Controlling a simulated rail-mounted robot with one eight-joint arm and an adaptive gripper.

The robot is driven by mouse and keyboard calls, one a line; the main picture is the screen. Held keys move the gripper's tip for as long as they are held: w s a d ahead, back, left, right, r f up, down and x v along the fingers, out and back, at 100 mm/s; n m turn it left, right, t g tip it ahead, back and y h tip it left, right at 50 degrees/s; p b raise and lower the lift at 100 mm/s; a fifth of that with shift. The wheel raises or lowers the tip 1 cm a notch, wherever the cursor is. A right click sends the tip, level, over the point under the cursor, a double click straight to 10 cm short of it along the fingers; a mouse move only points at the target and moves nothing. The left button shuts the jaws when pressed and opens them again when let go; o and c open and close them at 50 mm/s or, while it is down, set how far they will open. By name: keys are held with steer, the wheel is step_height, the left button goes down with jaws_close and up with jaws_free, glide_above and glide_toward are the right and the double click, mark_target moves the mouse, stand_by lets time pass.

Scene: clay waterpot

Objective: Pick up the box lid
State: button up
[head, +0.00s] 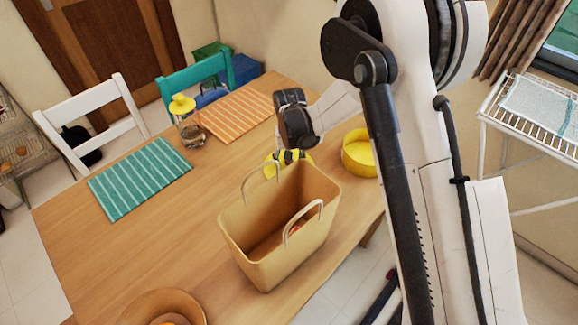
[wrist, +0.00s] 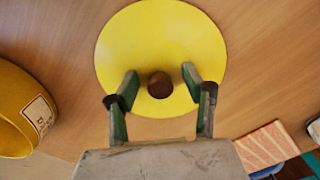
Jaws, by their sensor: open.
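The box lid (wrist: 160,35) is a round yellow disc with a brown knob (wrist: 160,86) at its middle, lying flat on the wooden table in the wrist view. My gripper (wrist: 160,77) is open above it, with one finger on each side of the knob and gaps to both. In the head view the lid (head: 270,160) is mostly hidden by my gripper and the bag. The open yellow box (head: 361,158) stands to its right in the head view; its labelled side (wrist: 36,116) shows at the left of the wrist view.
A tan bag (head: 262,255) with two handles stands just in front of the lid in the head view. A wooden bowl (head: 150,304) is at the near edge. A teal mat (head: 140,178), an orange mat (head: 240,112) and a yellow-topped jar (head: 182,105) lie farther left.

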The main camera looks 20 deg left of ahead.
steer(key=shift+c, duration=0.5)
jaws_close()
steer(key=shift+r, duration=0.15)
